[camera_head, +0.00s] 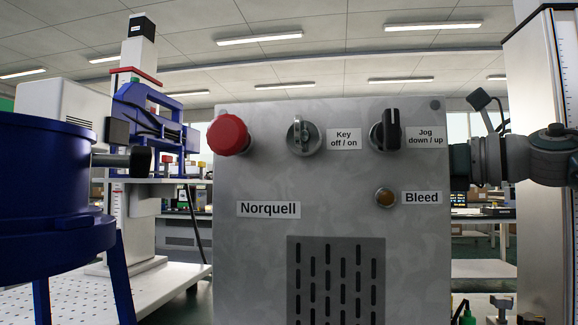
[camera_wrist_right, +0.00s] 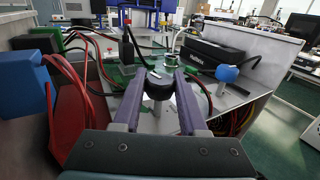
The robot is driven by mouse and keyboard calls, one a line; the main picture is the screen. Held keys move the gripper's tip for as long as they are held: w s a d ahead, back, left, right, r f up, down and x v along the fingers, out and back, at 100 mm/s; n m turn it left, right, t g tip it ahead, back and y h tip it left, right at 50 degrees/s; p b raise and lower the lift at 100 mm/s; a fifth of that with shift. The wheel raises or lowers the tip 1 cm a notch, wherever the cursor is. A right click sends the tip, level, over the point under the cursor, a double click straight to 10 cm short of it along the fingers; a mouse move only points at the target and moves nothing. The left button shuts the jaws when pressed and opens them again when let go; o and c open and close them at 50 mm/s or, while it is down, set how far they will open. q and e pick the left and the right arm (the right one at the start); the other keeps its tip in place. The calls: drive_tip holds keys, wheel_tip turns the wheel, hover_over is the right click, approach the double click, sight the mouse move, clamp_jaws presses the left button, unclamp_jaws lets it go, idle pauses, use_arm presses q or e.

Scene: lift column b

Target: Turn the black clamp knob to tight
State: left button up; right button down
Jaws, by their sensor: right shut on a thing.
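In the right wrist view, a round black knob (camera_wrist_right: 161,83) sits between the purple fingers of my right gripper (camera_wrist_right: 160,76). A pale grey part shows below the knob. The fingers hold the knob from both sides, and they hide parts of its edge. I cannot read a tight or loose mark on it. My right gripper does not show in the head view, and my left gripper is in neither view.
In the right wrist view, a blue knob (camera_wrist_right: 226,73), a black box (camera_wrist_right: 212,62) and red cables (camera_wrist_right: 72,65) surround the gripper. The head view has a grey Norquell panel (camera_head: 255,260) with a red button (camera_head: 228,135) and a blue drum-like body (camera_head: 50,185) at left.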

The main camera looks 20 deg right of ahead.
drive_tip(key=shift+w+d+f+n+g+y+b, duration=0.1)
drive_tip(key=shift+f+n+g+y+b, duration=0.15)
drive_tip(key=shift+n+g+y+b, duration=0.4)
drive_tip(key=shift+r+n+g+y, duration=0.1)
drive_tip(key=shift+n+g+y, duration=0.25)
drive_tip(key=shift+y, duration=0.4)
drive_tip(key=shift+n+g+y, duration=0.4)
drive_tip(key=shift+n+y, duration=0.1)
drive_tip(key=shift+c, duration=2.2)
unclamp_jaws()
drive_tip(key=shift+r, duration=0.1)
drive_tip(key=shift+s, duration=0.2)
drive_tip(key=v, duration=0.9)
drive_tip(key=shift+s+d, duration=0.2)
drive_tip(key=shift+d, duration=0.1)
